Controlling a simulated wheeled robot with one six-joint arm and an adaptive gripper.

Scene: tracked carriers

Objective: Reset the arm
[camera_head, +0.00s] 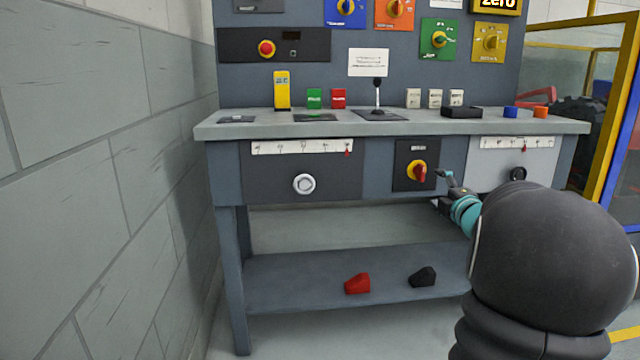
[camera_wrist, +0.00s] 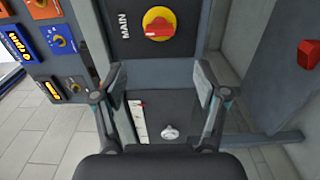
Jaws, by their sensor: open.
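My gripper (camera_wrist: 160,100) is open and empty in the wrist view, its two fingers spread apart in front of the bench front. In the head view my gripper (camera_head: 445,188) is just right of the main switch, a red handle on a yellow disc (camera_head: 416,172) set in a dark panel. The same switch (camera_wrist: 159,24) shows beyond the fingers in the wrist view, beside the word MAIN. My dark arm fills the lower right of the head view and hides part of the bench. Whether the fingers touch anything is not visible, but a gap to the switch shows.
The bench top (camera_head: 225,130) carries a yellow block (camera_head: 282,90), a joystick (camera_head: 377,92) and several small blocks. A red piece (camera_head: 357,284) and a black piece (camera_head: 423,276) lie on the lower shelf (camera_head: 290,290). A block wall (camera_head: 100,150) stands close on the left.

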